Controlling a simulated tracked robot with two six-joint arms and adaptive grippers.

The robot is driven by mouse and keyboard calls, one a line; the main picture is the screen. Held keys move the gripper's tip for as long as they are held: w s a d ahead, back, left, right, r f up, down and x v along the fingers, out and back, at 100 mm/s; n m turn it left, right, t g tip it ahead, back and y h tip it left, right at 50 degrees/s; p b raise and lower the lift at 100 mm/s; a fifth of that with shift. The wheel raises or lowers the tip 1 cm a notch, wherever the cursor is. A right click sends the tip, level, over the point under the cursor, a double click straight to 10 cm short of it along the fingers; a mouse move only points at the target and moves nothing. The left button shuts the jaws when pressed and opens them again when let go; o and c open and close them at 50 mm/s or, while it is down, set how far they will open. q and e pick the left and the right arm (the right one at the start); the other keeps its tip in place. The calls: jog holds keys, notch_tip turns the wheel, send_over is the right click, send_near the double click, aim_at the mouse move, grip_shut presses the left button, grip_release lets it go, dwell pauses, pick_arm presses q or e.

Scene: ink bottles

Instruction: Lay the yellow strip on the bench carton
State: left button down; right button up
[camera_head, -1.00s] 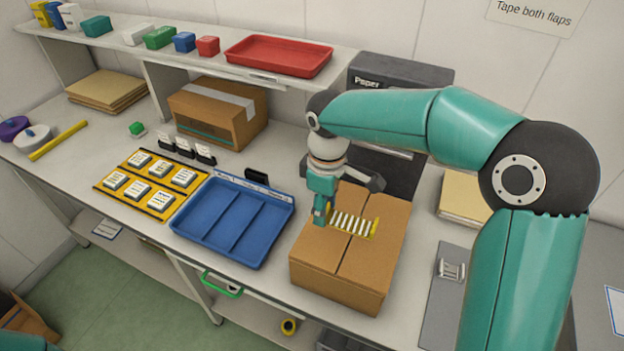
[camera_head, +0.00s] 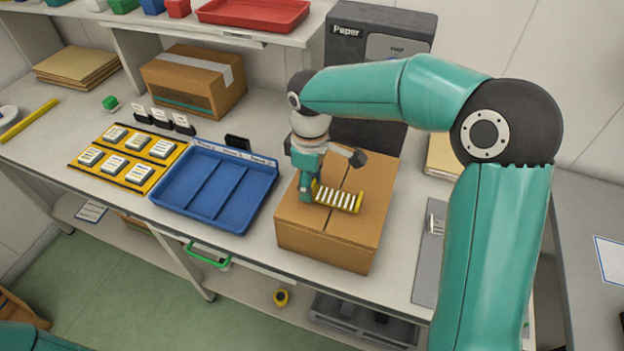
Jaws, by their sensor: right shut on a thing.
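My right gripper (camera_head: 312,191) is shut on one end of the yellow strip (camera_head: 339,198), which has a row of white bars. The strip is over the top of a closed brown carton (camera_head: 345,238) at the front of the bench. I cannot tell whether the strip touches the carton top or hangs just above it. The gripper's fingers point down and hide the strip's left end. My left gripper is out of view.
A blue divided tray (camera_head: 217,190) stands left of the carton, with a yellow card mat (camera_head: 128,157) beyond it. A taped carton (camera_head: 194,80) and a dark paper machine (camera_head: 379,60) stand behind. A grey mat (camera_head: 427,262) lies at right.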

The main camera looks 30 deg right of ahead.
jog(key=shift+s, duration=0.15)
jog(key=shift+f+b, duration=0.45)
jog(key=shift+f, duration=0.1)
dwell(0.3)
jog(key=o, duration=0.8)
jog(key=shift+r, duration=0.1)
